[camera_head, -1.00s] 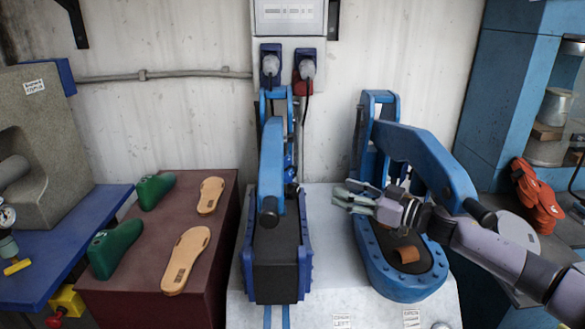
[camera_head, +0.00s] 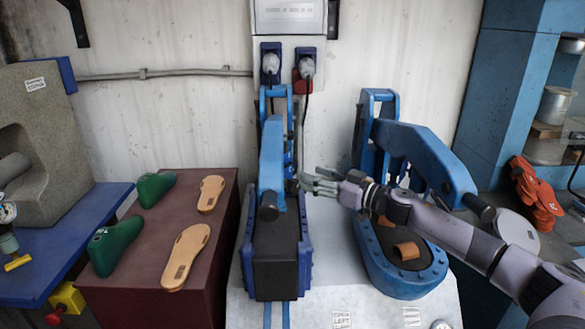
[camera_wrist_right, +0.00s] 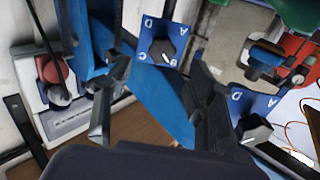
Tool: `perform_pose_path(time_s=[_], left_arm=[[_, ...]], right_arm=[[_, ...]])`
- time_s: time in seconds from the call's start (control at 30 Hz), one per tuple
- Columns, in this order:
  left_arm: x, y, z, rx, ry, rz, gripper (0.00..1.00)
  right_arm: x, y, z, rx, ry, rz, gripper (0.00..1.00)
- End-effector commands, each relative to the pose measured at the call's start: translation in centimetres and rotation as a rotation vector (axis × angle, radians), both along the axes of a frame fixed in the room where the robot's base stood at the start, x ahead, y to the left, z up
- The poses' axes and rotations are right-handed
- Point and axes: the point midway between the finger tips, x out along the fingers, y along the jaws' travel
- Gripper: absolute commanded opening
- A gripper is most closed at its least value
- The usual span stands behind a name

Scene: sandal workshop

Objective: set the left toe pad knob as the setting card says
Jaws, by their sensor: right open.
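My right gripper (camera_head: 318,183) is open and empty in the head view, just right of the left blue press arm (camera_head: 272,155). In the right wrist view its two fingers (camera_wrist_right: 157,78) are spread. Beyond them is a dark knob (camera_wrist_right: 163,50) on a blue lettered plate (camera_wrist_right: 148,38), apart from the fingers. The knob's white mark lies on its lower side, near the letter B. I cannot tell which is the left toe pad knob. No setting card is readable. My left gripper is not in view.
The right blue press (camera_head: 385,270) holds a brown piece (camera_head: 406,251) under my right arm. Plugs (camera_head: 270,65) and a cable hang on the wall behind the presses. Green lasts (camera_head: 115,245) and tan soles (camera_head: 186,255) lie on the red-brown block (camera_head: 128,290).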

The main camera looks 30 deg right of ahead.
Motion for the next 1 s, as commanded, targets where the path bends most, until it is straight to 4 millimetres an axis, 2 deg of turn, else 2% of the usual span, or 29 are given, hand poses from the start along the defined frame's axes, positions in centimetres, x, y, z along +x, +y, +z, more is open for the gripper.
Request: perform_pose_path(time_s=[0.03,0.5,0.7,1.0], left_arm=[[-0.1,0.0,0.4,0.000,0.002,0.000,0.51],[-0.6,0.4,1.7,0.006,0.010,-0.003,0.51],[-0.6,0.4,1.8,0.006,0.010,-0.003,0.51],[-0.7,0.5,1.8,0.006,0.011,-0.003,0.51]], right_arm=[[0.6,0.2,0.5,0.001,-0.006,0.000,0.51],[6.1,2.3,0.3,0.001,-0.003,0.001,0.51],[7.1,2.7,0.1,-0.002,-0.001,0.002,0.51],[7.2,2.7,0.1,-0.002,-0.001,0.002,0.48]])
